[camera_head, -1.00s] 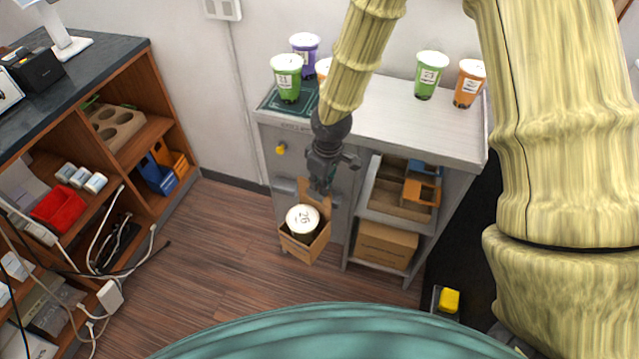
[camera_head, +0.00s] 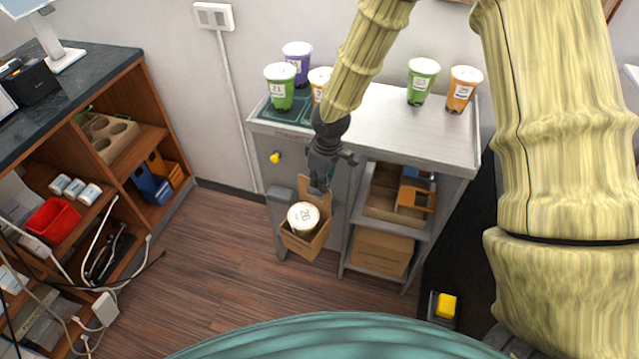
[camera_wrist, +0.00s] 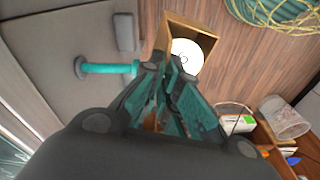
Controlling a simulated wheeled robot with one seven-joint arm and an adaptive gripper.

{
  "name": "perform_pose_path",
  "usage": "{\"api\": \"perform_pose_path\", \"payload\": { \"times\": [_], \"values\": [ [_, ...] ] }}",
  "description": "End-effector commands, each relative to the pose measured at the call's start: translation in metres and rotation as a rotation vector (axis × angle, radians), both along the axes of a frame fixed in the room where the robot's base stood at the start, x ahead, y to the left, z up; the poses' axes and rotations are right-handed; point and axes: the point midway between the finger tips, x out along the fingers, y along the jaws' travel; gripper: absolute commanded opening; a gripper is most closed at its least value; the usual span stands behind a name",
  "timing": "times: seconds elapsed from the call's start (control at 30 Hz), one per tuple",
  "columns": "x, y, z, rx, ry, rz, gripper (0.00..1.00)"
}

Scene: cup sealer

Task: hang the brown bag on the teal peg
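The brown bag (camera_head: 306,244) is an open-topped, box-like carrier with a taller back panel. It holds a cup with a white lid (camera_head: 303,215) marked 26. My gripper (camera_head: 318,187) is shut on the bag's upper back panel, and the bag hangs upright above the floor in front of the grey cabinet. In the wrist view the bag (camera_wrist: 203,33) is just beyond the fingertips (camera_wrist: 172,66). The teal peg (camera_wrist: 108,68) sticks out from the cabinet face, left of the fingers and apart from the bag. In the head view I cannot make out the teal peg.
A yellow peg (camera_head: 275,157) is on the cabinet front, left of my gripper. The cabinet top (camera_head: 375,125) carries several lidded cups. Open shelves with a cardboard box (camera_head: 382,250) are to the right. A wooden shelf unit (camera_head: 150,130) stands left; floor between is clear.

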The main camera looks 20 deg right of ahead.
Motion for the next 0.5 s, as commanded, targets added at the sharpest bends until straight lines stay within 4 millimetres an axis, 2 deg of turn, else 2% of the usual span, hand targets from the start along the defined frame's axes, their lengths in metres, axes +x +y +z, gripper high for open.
{"api": "perform_pose_path", "payload": {
  "times": [0.5],
  "values": [
    [0.019,-0.012,-0.001,0.002,-0.002,-0.001,0.0]
  ]
}}
